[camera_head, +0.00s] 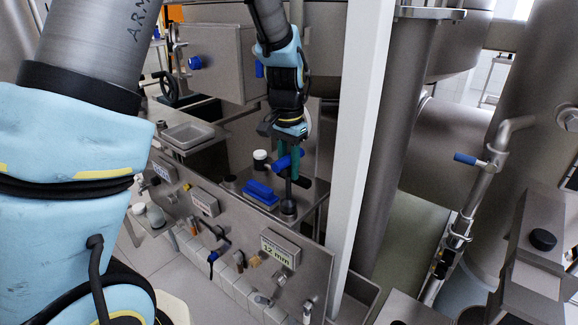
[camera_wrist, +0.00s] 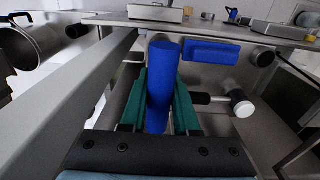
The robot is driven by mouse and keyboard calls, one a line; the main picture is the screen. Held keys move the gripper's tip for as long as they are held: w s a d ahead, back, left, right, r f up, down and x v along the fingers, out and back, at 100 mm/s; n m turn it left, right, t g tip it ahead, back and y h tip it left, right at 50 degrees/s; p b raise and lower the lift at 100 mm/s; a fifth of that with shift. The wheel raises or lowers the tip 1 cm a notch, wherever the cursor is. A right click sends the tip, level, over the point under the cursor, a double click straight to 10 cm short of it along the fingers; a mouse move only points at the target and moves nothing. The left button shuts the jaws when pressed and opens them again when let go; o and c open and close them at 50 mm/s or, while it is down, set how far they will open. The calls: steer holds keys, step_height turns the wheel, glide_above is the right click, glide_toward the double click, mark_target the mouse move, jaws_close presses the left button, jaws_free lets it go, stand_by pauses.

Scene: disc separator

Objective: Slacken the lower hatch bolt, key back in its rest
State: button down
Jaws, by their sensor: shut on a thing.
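My gripper (camera_head: 286,166) is shut on the blue handle of a key (camera_head: 283,161), above a steel shelf. The key stands roughly upright, its grey shank running down to a dark round holder (camera_head: 288,207) near the shelf's front edge. I cannot tell whether the tip is inside the holder or just above it. In the wrist view the blue handle (camera_wrist: 162,85) lies between my green fingers (camera_wrist: 166,100). A steel hatch-like panel (camera_head: 225,68) stands behind on the left, with a blue knob (camera_head: 195,62). I cannot make out the lower bolt.
A blue block (camera_head: 260,194) and a white-capped item (camera_head: 260,156) are close left of the key. A 12 mm sign (camera_head: 279,251) is on the front panel below. A white post (camera_head: 362,140) rises close to the right. A grey tray (camera_head: 188,136) lies left.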

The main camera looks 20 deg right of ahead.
steer(key=shift+f+b, duration=0.3)
steer(key=shift+f, duration=0.3)
steer(key=shift+f+b, duration=0.55)
steer(key=shift+f, duration=0.2)
steer(key=c, duration=0.6)
jaws_free()
step_height(320, 180, up, 10)
steer(key=shift+a+r+b, duration=0.15)
steer(key=shift+r+b, duration=0.1)
steer(key=shift+b, duration=0.55)
step_height(320, 180, up, 4)
steer(key=p, duration=0.3)
steer(key=shift+s+r+p, duration=0.1)
steer(key=shift+r+p, duration=0.15)
steer(key=shift+p, duration=0.15)
steer(key=shift+f, duration=0.1)
